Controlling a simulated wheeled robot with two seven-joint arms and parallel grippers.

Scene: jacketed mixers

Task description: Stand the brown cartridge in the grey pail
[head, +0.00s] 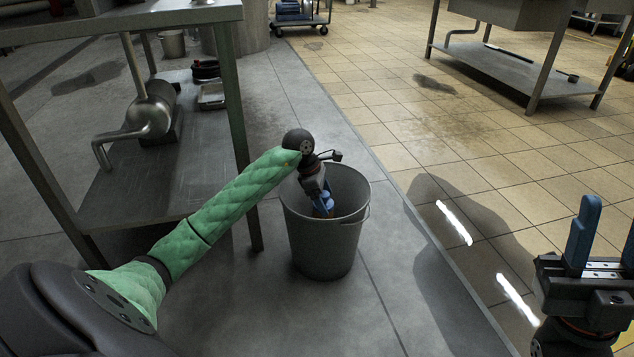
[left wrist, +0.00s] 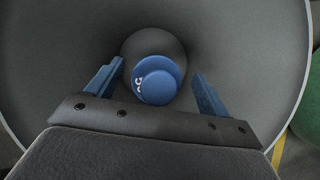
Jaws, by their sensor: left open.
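The grey pail (head: 322,245) stands upright on the floor in the head view. Its inner wall (left wrist: 45,75) fills most of the left wrist view. My left gripper (head: 323,205) reaches down into the pail's mouth. In the left wrist view its blue fingers (left wrist: 155,85) are spread, with gaps to a round blue cap (left wrist: 157,87) between them. The cap looks like the end of the cartridge seen end-on inside the pail. The brown body is hidden below it, so I cannot tell how upright it is. My right gripper (head: 604,225) is open and empty at the right edge.
A metal table (head: 160,175) with a lower shelf stands left of the pail, its leg close to my left arm. A steel pump (head: 150,115) sits on that shelf. Another table (head: 515,75) stands at the back right. The floor right of the pail is clear.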

